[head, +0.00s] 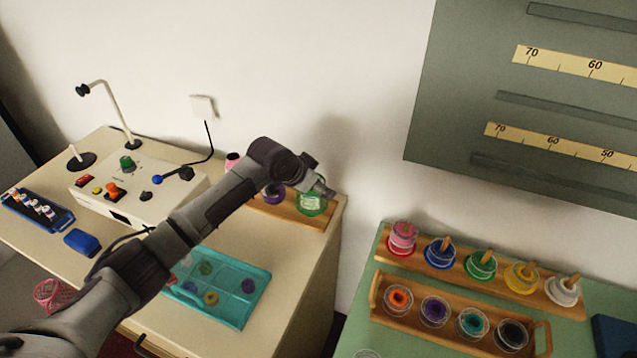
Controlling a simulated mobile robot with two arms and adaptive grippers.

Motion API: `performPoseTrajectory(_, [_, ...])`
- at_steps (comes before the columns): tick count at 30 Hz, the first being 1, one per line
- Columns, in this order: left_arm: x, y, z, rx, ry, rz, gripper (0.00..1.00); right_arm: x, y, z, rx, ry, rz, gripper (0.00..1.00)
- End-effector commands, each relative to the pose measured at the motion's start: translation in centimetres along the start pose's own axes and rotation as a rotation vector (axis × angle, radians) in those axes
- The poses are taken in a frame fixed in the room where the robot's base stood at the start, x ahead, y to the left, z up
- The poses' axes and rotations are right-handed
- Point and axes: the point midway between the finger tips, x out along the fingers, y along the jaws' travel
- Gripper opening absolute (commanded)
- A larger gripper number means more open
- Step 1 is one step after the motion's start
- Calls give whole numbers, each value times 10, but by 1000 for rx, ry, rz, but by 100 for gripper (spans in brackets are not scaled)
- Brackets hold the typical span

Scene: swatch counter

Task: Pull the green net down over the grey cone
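A green ring-like thing (312,206), which looks like the green net, is at the right end of a wooden board on the cream counter. A pale shape shows inside it, perhaps the grey cone, but my gripper partly covers it. I cannot tell how far down the net sits. My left arm crosses from the lower left, and my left gripper (321,190) is right at the top of the green thing. Its fingers are too small to tell whether they are open or shut, or whether they touch the net. My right gripper is not in view.
The wooden board (290,218) also bears a purple spool (273,193). A teal tray (235,318) of small rings lies under my arm. A control box (120,190) stands behind. A gap separates the green counter (362,320) with its spool racks.

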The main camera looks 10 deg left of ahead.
Motion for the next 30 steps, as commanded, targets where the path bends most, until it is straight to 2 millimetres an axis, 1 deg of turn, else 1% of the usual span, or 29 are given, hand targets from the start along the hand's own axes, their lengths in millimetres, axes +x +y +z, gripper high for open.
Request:
performPoseTrajectory(14, [0, 0, 0, 0, 0, 0, 45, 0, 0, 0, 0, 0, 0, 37])
performPoseTrajectory(15, [0, 0, 0, 0, 0, 0, 76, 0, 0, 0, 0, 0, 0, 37])
performPoseTrajectory(19, [0, 0, 0, 0, 0, 0, 97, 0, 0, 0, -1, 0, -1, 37])
performPoseTrajectory(30, [-2, 0, 0, 1, 1, 0, 98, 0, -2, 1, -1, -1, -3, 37])
